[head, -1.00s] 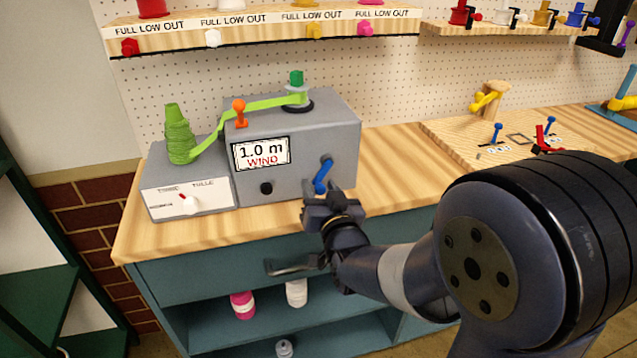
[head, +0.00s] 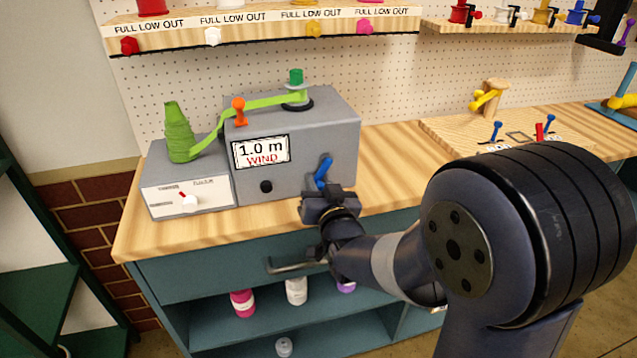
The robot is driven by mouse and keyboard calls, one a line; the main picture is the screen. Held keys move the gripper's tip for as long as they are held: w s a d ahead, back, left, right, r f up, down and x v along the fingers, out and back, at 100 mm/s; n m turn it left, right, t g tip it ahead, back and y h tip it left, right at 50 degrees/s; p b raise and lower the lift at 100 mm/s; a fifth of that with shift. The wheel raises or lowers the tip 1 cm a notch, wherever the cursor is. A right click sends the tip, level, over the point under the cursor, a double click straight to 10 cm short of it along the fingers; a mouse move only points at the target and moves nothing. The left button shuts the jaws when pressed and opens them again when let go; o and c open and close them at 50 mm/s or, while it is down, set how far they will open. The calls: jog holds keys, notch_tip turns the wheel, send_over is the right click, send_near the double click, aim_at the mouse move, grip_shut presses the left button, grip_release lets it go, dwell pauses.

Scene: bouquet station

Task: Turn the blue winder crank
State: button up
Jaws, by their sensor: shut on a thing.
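The blue winder crank (head: 323,172) is on the front face of the grey winder box (head: 300,140), at its right side. My gripper (head: 326,192) is at the crank's lower end and shut on it; the fingertips partly hide the part they hold. The display (head: 262,152) on the box reads "1.0 m WIND". A green ribbon (head: 248,108) runs from a green cone (head: 179,133) on the left past an orange lever (head: 239,111) to a green spool (head: 296,78) on top of the box.
A drawer handle (head: 290,265) sits below the bench edge near my arm. A wooden board (head: 465,140) with small levers lies to the right. Shelves with spools are above.

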aim_at(307, 148)
jog(key=shift+a+b, duration=0.1)
jog(key=shift+b, duration=0.3)
grip_shut()
